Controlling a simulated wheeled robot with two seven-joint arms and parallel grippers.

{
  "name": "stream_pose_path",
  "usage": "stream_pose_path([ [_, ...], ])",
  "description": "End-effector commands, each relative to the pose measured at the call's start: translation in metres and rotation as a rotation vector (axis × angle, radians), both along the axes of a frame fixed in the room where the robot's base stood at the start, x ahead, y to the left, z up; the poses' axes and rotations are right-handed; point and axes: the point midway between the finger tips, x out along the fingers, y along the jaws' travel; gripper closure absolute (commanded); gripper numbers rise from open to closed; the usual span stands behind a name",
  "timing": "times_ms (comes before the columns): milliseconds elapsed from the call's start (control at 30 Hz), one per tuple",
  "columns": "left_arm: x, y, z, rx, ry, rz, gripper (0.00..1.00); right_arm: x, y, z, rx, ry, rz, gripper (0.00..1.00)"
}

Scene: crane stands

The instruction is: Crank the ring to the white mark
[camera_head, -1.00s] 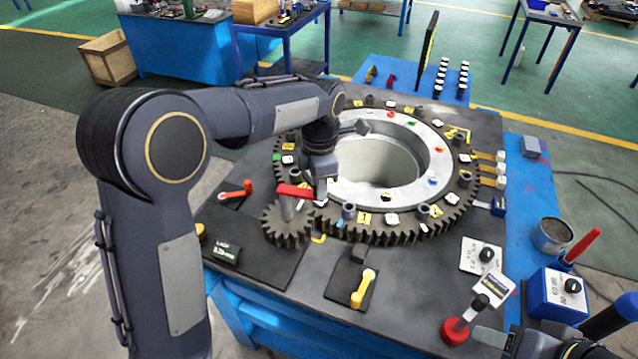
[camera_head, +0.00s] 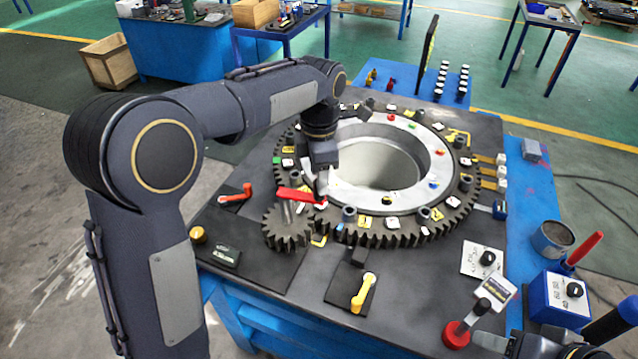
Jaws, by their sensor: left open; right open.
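The large dark toothed ring (camera_head: 405,238) lies flat around a pale metal hub (camera_head: 437,150). Coloured tiles sit on it, several of them white, such as the white tile (camera_head: 392,222); I cannot tell which is the white mark. A small pinion gear (camera_head: 288,236) meets the ring at its front left. A crank with a red arm (camera_head: 298,195) stands above the pinion. My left gripper (camera_head: 322,184) is open at the red arm's right end, partly hiding it; contact is unclear. My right gripper (camera_head: 490,341) is open, only partly in view at the bottom right edge.
A yellow lever (camera_head: 363,292) and a red lever (camera_head: 236,195) sit on the table near the pinion.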

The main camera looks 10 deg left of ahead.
Motion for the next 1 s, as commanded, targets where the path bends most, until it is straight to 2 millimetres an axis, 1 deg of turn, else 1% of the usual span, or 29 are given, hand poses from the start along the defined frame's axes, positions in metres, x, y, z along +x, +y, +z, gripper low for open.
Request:
stream_pose_path([
  [33, 0.001, 0.0, 0.009, -0.002, -0.005, 0.0, 0.55, 0.0, 0.0, -0.001, 0.0, 0.0, 0.0, 0.5],
  [100, 0.0, 0.0, 0.021, -0.002, -0.005, -0.001, 0.55, 0.0, 0.0, -0.002, 0.0, 0.0, 0.0, 0.5],
  [200, 0.001, 0.0, 0.033, -0.001, -0.005, 0.0, 0.55, 0.0, 0.0, -0.002, 0.0, 0.0, 0.0, 0.5],
  [300, 0.0, 0.0, 0.04, -0.001, -0.003, 0.0, 0.55, 0.0, 0.0, -0.002, 0.0, 0.0, 0.0, 0.5],
  [400, 0.0, 0.001, 0.042, 0.0, -0.002, 0.001, 0.55, 0.0, 0.0, -0.002, 0.0, 0.0, 0.0, 0.5],
  [1000, -0.001, 0.003, 0.042, -0.005, -0.003, -0.009, 0.55, 0.0, 0.0, -0.002, 0.0, 0.0, 0.0, 0.5],
])
